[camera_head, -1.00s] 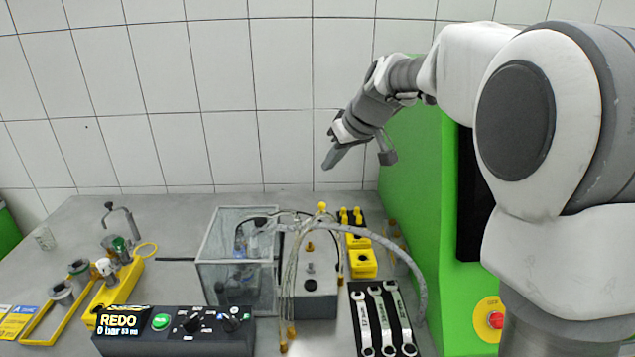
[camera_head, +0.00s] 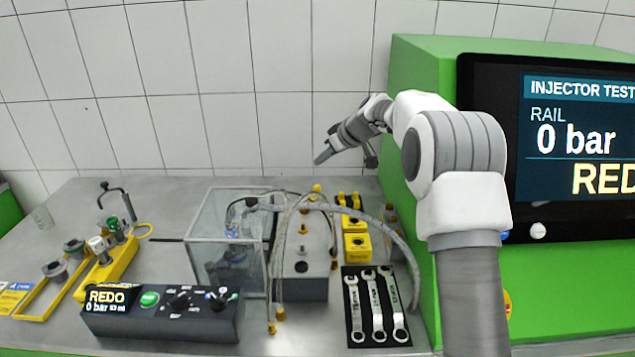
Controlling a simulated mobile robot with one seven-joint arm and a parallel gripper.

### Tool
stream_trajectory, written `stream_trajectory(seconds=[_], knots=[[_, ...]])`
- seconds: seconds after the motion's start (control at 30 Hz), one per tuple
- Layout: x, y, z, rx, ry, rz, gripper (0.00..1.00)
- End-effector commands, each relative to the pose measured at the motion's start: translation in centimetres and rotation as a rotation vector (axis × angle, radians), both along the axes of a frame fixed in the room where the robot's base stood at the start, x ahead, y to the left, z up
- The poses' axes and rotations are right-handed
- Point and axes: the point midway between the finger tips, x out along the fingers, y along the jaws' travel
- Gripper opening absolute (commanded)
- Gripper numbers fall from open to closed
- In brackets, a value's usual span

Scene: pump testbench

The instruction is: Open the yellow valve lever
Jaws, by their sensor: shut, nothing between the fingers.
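My gripper (camera_head: 321,158) is shut and empty, its fingers pointing down and left. It hangs in the air in front of the tiled wall, appearing just above the hoses and the grey block. I cannot make out a yellow valve lever for certain. A small yellow knob (camera_head: 317,188) shows at the back of the grey block (camera_head: 303,289), below my fingertips in the picture and apart from them. Clear hoses (camera_head: 279,250) with brass ends run over the block and hide part of it.
A clear box (camera_head: 205,232) stands left of the block. Yellow blocks (camera_head: 357,246) and a wrench tray (camera_head: 350,338) lie to its right. A black control box (camera_head: 165,328) is in front; a yellow fixture (camera_head: 110,268) stands left. The green test bench (camera_head: 420,65) with a screen reading 0 bar bounds the right.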

Motion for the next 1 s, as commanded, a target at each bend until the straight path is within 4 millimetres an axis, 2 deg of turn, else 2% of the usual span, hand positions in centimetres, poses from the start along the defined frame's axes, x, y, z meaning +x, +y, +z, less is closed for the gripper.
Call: stream_trajectory(seconds=[0.47,1.0], knots=[[0.4,0.4,-0.6,-0.001,0.001,0.001,0.00],[4.5,4.3,-6.6,-0.001,0.001,0.001,0.00]])
